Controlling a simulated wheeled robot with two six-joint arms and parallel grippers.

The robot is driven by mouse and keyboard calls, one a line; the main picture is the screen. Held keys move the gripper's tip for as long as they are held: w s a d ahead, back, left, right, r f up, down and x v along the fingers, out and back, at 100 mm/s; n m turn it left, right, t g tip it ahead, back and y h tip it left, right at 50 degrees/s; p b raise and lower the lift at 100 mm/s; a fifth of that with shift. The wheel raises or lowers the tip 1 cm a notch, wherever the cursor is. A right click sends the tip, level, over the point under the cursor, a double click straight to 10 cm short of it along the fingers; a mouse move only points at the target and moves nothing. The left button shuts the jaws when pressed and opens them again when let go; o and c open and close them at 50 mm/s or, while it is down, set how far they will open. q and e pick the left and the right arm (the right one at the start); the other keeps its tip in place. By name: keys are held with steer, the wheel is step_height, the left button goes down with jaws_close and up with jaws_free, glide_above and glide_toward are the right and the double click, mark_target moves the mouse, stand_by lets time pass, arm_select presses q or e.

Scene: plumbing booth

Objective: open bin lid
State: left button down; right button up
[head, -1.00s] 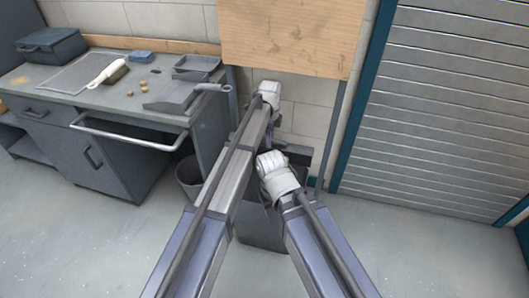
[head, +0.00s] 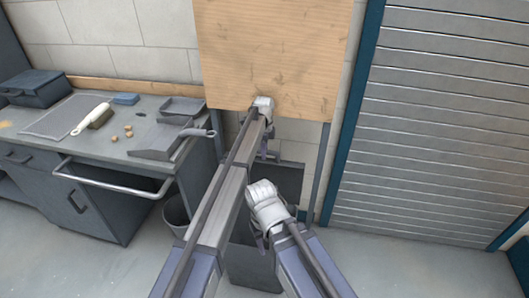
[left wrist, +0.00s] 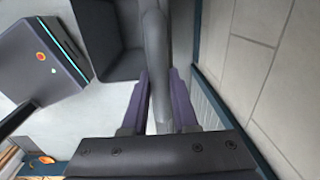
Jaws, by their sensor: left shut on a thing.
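The dark grey bin (head: 252,268) stands on the floor below the wooden board, partly hidden by my arms. A dark panel, which looks like its lid (head: 289,182), stands raised at the back of the bin near the wall. My left gripper (head: 264,150) is at the upper left edge of this panel. In the left wrist view its purple fingers (left wrist: 159,105) are shut on a grey rounded bar, seemingly the lid handle (left wrist: 155,55). My right gripper (head: 258,236) is low over the bin; its fingers are mostly hidden by its white wrist.
A grey workbench (head: 100,160) with an open front rail, a brush and a dustpan (head: 165,140) stands at left. A small round bin (head: 176,213) is beside it. A wooden board (head: 275,50) hangs above. A ribbed shutter (head: 440,120) is at right, with clear floor before it.

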arm_select(q)
steer(key=c, duration=0.7)
jaws_free()
steer(key=shift+r, duration=0.15)
steer(key=r+p, duration=0.3)
steer(key=p, duration=0.1)
steer(key=r+p, duration=0.4)
steer(key=shift+s+r, duration=0.2)
steer(key=shift+r, duration=0.1)
steer(key=shift+a, duration=0.15)
